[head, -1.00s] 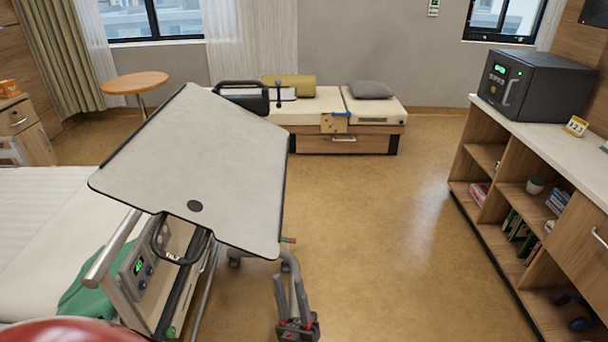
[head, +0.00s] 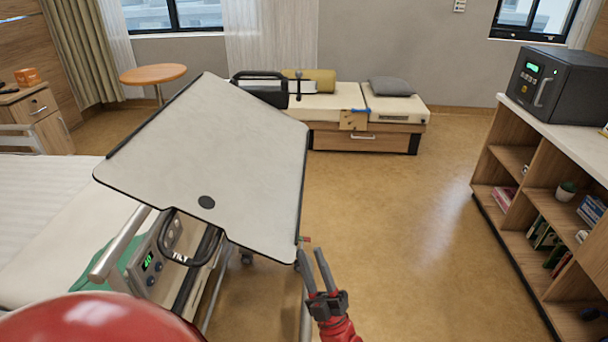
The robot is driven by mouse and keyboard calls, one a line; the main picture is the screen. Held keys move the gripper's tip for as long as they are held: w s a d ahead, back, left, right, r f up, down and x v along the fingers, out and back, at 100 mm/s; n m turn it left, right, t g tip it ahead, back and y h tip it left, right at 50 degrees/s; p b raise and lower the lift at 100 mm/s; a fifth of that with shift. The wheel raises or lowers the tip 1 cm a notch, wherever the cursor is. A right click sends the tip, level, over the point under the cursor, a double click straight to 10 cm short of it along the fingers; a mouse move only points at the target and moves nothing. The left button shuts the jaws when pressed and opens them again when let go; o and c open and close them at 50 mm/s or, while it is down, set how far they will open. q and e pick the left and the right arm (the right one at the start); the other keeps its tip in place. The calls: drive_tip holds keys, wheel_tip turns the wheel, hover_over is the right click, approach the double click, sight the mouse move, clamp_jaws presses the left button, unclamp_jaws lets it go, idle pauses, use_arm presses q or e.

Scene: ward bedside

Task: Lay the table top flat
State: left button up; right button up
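The table top (head: 215,150) is a pale grey board with a dark rim, in the middle left of the head view. It is tilted, not flat, and stands over the side of the bed. A dark round spot (head: 206,202) is on its face near the lower edge. I cannot tell if a finger touches the rim. The table's stand is mostly hidden behind the board and bed.
The bed (head: 50,190) with its rail (head: 118,247) and control panel (head: 150,262) is at the left. A shelf unit (head: 555,160) bearing a dark safe-like box (head: 555,82) lines the right. A low bench (head: 365,140) stands behind. The floor (head: 410,220) between is clear.

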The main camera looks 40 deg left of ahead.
use_arm(q)
drive_tip(key=w+a+f+n+g+h, duration=0.2)
drive_tip(key=w+n+g+h, duration=0.15)
drive_tip(key=w, duration=0.45)
drive_tip(key=m+h, duration=0.1)
drive_tip(key=h, duration=0.1)
approach(304, 172)
drive_tip(key=shift+g, duration=0.25)
drive_tip(key=b+x, duration=0.1)
drive_tip(key=x, duration=0.8)
drive_tip(key=shift+w+a, duration=0.1)
drive_tip(key=shift+a, duration=0.3)
drive_tip(key=c, duration=0.6)
clamp_jaws()
drive_tip(key=shift+r, duration=0.15)
